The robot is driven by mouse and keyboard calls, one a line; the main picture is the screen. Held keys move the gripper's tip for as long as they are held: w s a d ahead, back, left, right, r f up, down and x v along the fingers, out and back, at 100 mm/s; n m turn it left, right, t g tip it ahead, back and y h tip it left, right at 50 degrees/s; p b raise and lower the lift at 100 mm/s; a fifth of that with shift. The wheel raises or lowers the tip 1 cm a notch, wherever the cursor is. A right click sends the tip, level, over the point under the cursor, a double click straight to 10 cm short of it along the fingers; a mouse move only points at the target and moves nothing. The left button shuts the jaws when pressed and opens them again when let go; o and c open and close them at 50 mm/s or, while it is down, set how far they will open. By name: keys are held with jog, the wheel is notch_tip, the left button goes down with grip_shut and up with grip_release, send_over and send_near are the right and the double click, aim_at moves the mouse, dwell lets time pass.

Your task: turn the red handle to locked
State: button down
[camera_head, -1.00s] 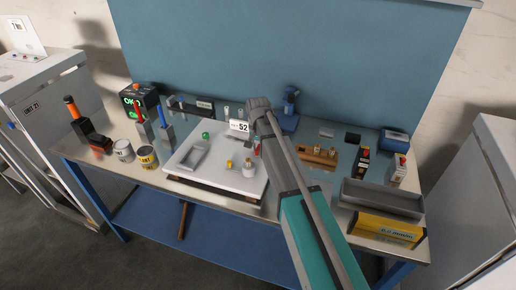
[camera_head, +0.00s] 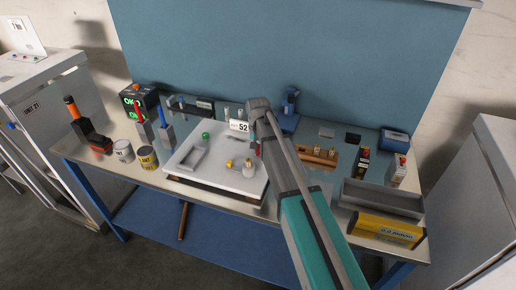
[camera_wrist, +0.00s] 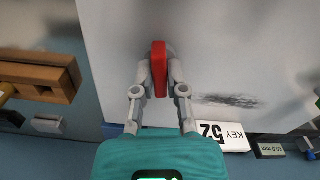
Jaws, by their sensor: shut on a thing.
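The red handle (camera_wrist: 159,68) shows in the wrist view between my two fingers, with its long side running up and down the picture. It stands out from a pale white panel (camera_wrist: 245,45). My gripper (camera_wrist: 159,74) is shut on it, one grey finger on each side. In the head view my gripper (camera_head: 259,110) is over the back of the white board (camera_head: 195,172), and my arm largely hides the handle. No locked or unlocked marking can be read.
A wooden block (camera_head: 319,155) is to the right. A grey tray (camera_head: 382,200) is at the front right. Cans (camera_head: 147,158) stand at the left.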

jog(key=n, duration=1)
jog(key=shift+n, duration=2.1)
jog(key=c, duration=0.7)
grip_release()
jog(key=shift+m, duration=0.3)
